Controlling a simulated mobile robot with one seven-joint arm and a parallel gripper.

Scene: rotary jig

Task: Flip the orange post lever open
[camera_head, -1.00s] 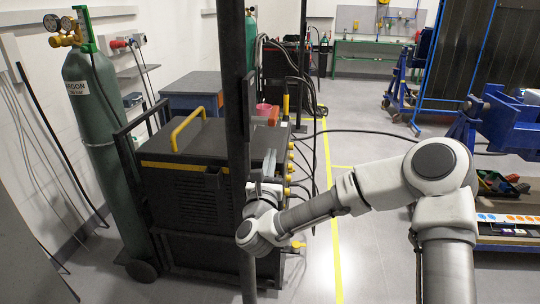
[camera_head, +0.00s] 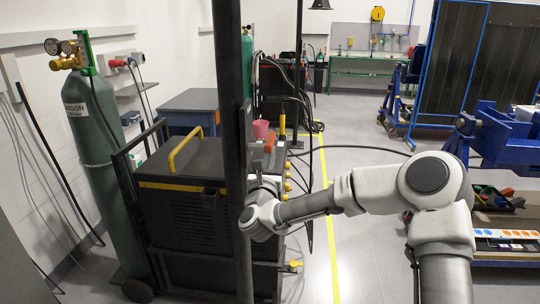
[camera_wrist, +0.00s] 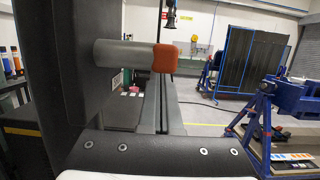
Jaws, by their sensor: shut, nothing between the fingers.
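The lever shows in the wrist view as a grey bar with an orange end (camera_wrist: 165,57). It sticks out to the right from the dark post (camera_wrist: 62,80), roughly level. My gripper (camera_wrist: 163,82) is shut and empty. Its fingers point up the picture, their tips close to the orange end; whether they touch it I cannot tell. In the head view the orange end (camera_head: 269,143) shows just right of the black post (camera_head: 235,120). There my gripper is largely hidden behind the post and my wrist.
A black welding cart (camera_head: 180,195) with a yellow handle stands behind the post. A green argon cylinder (camera_head: 98,150) stands at its left. A blue fixture (camera_head: 500,135) and a panel rack (camera_head: 450,75) are at right. Open floor lies between, marked by a yellow line.

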